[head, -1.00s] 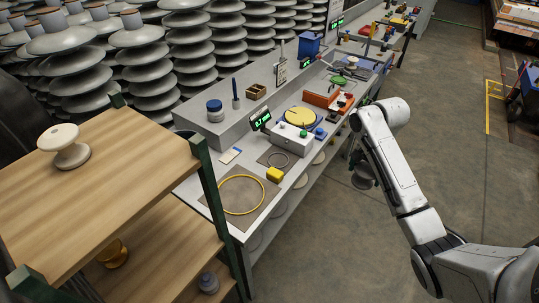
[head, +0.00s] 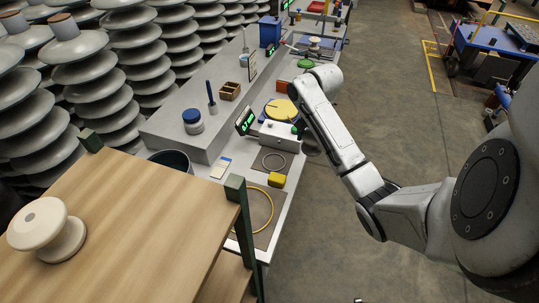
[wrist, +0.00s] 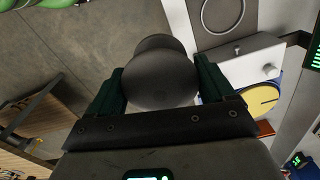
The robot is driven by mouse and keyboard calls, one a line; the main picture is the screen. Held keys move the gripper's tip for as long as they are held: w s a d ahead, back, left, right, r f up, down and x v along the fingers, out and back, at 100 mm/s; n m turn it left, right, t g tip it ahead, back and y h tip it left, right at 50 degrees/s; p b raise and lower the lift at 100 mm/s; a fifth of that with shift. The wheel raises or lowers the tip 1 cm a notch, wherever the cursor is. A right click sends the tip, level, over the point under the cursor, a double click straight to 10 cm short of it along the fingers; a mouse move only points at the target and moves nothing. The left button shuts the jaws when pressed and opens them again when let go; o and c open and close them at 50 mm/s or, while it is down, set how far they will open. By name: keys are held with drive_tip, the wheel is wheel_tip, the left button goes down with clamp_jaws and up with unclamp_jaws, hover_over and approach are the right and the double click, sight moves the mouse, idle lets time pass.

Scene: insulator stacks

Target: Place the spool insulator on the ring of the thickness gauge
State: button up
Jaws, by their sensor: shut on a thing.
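My gripper (wrist: 161,78) is shut on a dark grey spool insulator (wrist: 160,70), with a green finger on each side of it in the wrist view. In the head view my forearm mostly hides the gripper, at the bench's right edge. The thickness gauge is a pale box (head: 279,136) with a tilted green-lit display (head: 245,121). A thin grey ring (head: 263,163) lies on a dark mat in front of the box. In the wrist view this ring (wrist: 206,28) shows beside the held spool.
A wooden shelf (head: 135,220) with a cream spool (head: 66,252) stands at front left. A yellow block (head: 277,181), a yellow ring (head: 268,203) and a blue-lidded jar (head: 193,121) are on the bench (head: 203,170). Tall disc stacks stand behind.

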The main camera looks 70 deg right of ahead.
drive_tip(key=shift+w+f, duration=0.1)
drive_tip(key=shift+w, duration=0.5)
drive_tip(key=shift+w+a+f, duration=0.15)
drive_tip(key=shift+w+f, duration=0.1)
drive_tip(key=shift+f, duration=0.2)
drive_tip(key=w+f, duration=0.2)
drive_tip(key=w, duration=0.4)
drive_tip(key=shift+d+f, duration=0.25)
drive_tip(key=shift+f, duration=0.05)
drive_tip(key=w+f, duration=0.2)
drive_tip(key=w+f+b, duration=0.1)
drive_tip(key=w+f, duration=0.1)
drive_tip(key=f, duration=0.1)
drive_tip(key=shift+w+f, duration=0.3)
drive_tip(key=shift+w, duration=0.1)
drive_tip(key=shift+w+d+f+b, duration=0.1)
drive_tip(key=shift+w+f+b, duration=0.1)
drive_tip(key=shift+b, duration=0.15)
drive_tip(key=f+b, duration=0.3)
drive_tip(key=shift+w+f, duration=0.15)
drive_tip(key=shift+w, duration=0.05)
